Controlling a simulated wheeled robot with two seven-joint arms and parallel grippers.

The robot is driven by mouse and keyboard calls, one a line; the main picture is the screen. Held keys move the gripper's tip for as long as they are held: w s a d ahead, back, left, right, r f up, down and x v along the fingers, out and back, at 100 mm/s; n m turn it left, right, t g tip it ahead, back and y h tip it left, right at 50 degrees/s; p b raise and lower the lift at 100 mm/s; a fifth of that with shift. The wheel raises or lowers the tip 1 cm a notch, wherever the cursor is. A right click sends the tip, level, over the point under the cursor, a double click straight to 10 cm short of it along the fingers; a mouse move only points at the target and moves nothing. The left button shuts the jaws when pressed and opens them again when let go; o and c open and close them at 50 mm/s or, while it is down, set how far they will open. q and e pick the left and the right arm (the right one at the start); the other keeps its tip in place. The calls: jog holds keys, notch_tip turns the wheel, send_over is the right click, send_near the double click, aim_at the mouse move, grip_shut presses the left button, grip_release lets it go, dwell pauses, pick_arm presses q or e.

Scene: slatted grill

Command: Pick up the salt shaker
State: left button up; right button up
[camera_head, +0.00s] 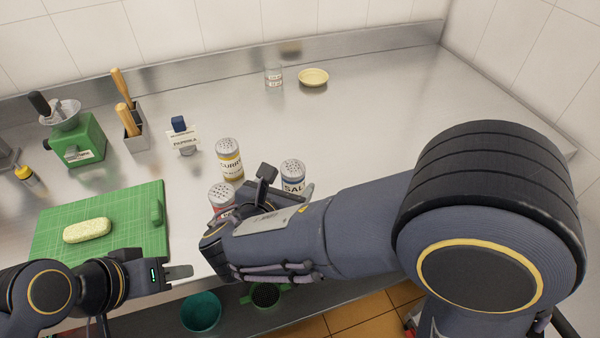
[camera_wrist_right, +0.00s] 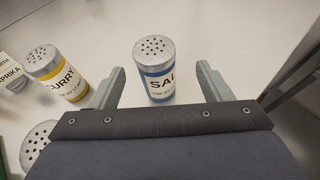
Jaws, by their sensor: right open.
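The salt shaker (camera_head: 293,177) has a perforated metal lid and a blue-and-white label, and stands upright on the steel counter. In the right wrist view the salt shaker (camera_wrist_right: 156,72) stands between the two spread fingers of my right gripper (camera_wrist_right: 161,78), with a gap on each side. My right gripper (camera_head: 284,186) is open and empty in the head view; my forearm and hand hide the shaker's lower part. My left gripper (camera_head: 178,272) is at the lower left, over the counter's front edge; its finger opening is not clear.
The curry shaker (camera_head: 229,160) and a red-labelled shaker (camera_head: 221,196) stand close by on the left. A paprika holder (camera_head: 185,140) is behind them. A green cutting board (camera_head: 105,222) lies at left. The counter's back right is mostly clear.

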aim_at(295, 160)
jog(key=shift+w+a, duration=0.25)
jog(key=x, duration=0.5)
jog(key=p+x, duration=0.1)
jog(key=x, duration=0.1)
jog(key=shift+w+d+r, duration=0.1)
jog(key=shift+w+r, duration=0.2)
jog(key=c, duration=1.1)
jog(key=shift+r, duration=0.2)
jog(key=shift+c, duration=0.2)
jog(key=shift+r, duration=0.3)
notch_tip(295, 160, up, 2)
jog(key=shift+r, duration=0.1)
jog(key=s+r, duration=1)
jog(key=s, duration=0.4)
